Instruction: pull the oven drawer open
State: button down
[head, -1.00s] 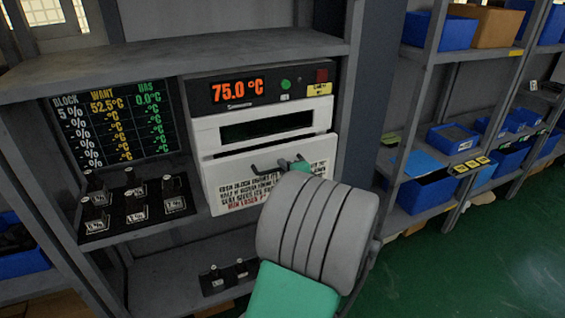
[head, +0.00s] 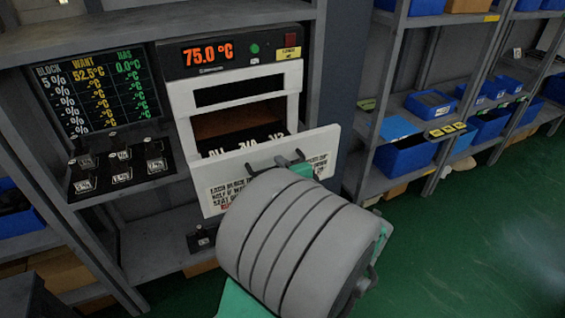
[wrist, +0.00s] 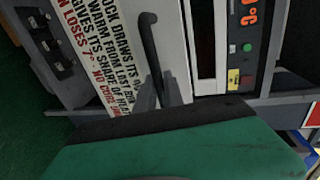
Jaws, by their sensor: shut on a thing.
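The white oven drawer (head: 236,168) stands partly open in the head view, its front pulled out from the oven (head: 235,92). Markings show on the surface inside it. The dark bar handle (head: 268,166) crosses the top of the drawer front; it also shows in the wrist view (wrist: 150,50). My gripper (wrist: 165,92) is shut on the handle, its fingers around the bar's lower part in the wrist view.
The display reads 75.0 °C (head: 209,53). Shelves with blue bins (head: 405,155) stand at right. Green floor (head: 470,240) is clear at lower right.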

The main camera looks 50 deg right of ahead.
jog(key=shift+a, duration=0.1)
jog(key=c, duration=1.5)
grip_release()
jog(key=shift+o, duration=0.2)
jog(key=v, duration=0.7)
jog(key=shift+s+a, duration=0.15)
jog(key=shift+s, duration=0.2)
